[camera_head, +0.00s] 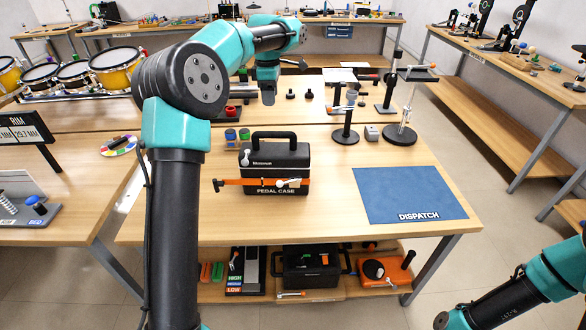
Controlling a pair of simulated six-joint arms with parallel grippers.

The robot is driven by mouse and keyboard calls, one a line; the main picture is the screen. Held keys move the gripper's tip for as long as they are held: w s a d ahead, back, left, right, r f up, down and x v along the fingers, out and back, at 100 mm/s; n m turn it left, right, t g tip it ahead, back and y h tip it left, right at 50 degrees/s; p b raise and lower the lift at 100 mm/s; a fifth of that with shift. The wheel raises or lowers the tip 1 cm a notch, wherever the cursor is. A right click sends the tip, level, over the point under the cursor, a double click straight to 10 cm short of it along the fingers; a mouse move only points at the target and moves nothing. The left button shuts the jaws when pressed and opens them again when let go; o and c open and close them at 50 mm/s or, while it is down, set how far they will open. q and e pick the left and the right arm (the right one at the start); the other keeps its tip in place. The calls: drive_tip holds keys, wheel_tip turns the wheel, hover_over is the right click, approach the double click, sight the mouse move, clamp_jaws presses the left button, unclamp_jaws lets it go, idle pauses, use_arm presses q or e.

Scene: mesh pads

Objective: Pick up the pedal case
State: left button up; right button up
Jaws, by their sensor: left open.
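The pedal case (262,165) is a black box with a top handle, an orange strap and white "PEDAL CASE" lettering. It stands upright on the wooden table in the camera_head view. My left gripper (268,100) hangs pointing down beyond the case, above the back part of the table, and is apart from the case handle. It is open, though its fingers look small and dark from here. My right arm enters at the lower right, and its gripper is out of the picture.
A blue DISPATCH mat (405,194) lies bare on the table's right. A lower shelf (225,297) holds more cases and tools.

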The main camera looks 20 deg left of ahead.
use_arm(q)
drive_tip(key=shift+w+a+r, duration=0.1)
drive_tip(key=shift+a+r, duration=0.05)
drive_tip(key=shift+r, duration=0.25)
drive_tip(key=shift+f, duration=0.1)
approach(275, 148)
drive_tip(key=shift+a+f, duration=0.25)
drive_tip(key=shift+f, duration=0.3)
drive_tip(key=shift+d+f, duration=0.2)
drive_tip(key=shift+f, duration=1.1)
drive_tip(key=shift+d+f, duration=0.2)
drive_tip(key=shift+f, duration=1.1)
drive_tip(key=shift+f, duration=0.25)
